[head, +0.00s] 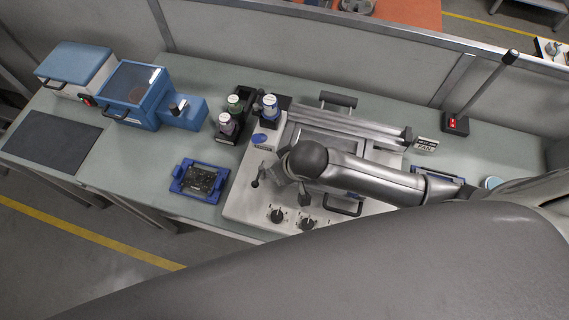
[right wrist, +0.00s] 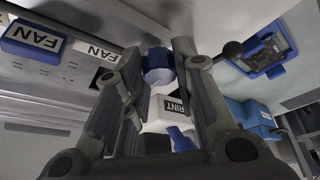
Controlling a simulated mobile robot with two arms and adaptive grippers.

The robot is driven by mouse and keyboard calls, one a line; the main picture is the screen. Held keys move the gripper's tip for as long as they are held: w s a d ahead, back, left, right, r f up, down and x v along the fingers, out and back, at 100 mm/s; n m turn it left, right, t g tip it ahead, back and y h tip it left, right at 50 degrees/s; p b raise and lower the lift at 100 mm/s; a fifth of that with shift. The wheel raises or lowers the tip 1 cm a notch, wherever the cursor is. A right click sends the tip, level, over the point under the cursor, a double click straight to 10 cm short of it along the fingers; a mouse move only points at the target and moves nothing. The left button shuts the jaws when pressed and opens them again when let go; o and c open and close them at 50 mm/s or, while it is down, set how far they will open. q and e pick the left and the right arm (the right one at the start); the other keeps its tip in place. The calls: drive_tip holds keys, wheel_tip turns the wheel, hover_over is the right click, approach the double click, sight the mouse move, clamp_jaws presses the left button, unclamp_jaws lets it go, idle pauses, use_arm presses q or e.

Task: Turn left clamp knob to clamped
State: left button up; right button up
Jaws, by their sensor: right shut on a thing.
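A white printing machine (head: 238,203) stands on the bench in the head view. My right gripper (head: 303,192) reaches down over its front left part and hides what is under it there. In the right wrist view, a round blue knob (right wrist: 158,66) sits between the two fingers of my right gripper (right wrist: 160,58); I take it for the left clamp knob. The gripper is shut on it. Whether the knob stands at clamped cannot be read. My left gripper is not in view.
A black ball-ended lever (head: 257,180) stands just left of the gripper; its ball (right wrist: 232,50) is close to a finger in the wrist view. Two black knobs (head: 277,215) (head: 306,223) are on the machine's front. Bottles (head: 228,122) and a blue fixture (head: 200,180) stand left.

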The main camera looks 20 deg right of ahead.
drive_tip(key=shift+m, duration=0.3)
idle(0.4)
drive_tip(key=o, duration=1)
drive_tip(key=v, duration=1.2)
drive_tip(key=shift+s, duration=0.1)
drive_tip(key=shift+a+f, duration=0.1)
